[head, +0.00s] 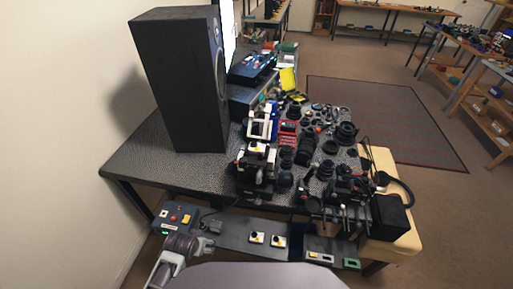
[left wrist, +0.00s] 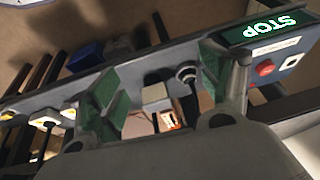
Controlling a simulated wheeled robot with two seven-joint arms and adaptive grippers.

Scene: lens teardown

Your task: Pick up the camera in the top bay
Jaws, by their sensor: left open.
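My left gripper (head: 207,243) is at the lower left of the head view, over the grey panel (head: 235,231) at the near side of the bench. In the left wrist view the gripper (left wrist: 160,85) is open, its green-padded fingers spread apart. Between and beyond them show small pale boxy parts (left wrist: 153,94), one part with an orange label (left wrist: 168,120), and a dark round part (left wrist: 187,74). Which of these is the camera I cannot tell; no closed hold on anything shows. A dark small object (head: 210,221) lies near the gripper in the head view. My right gripper is not in view.
Yellow-white modules (head: 257,237) sit on the panel. A tall black speaker (head: 180,80) and many lens parts (head: 309,146) crowd the bench.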

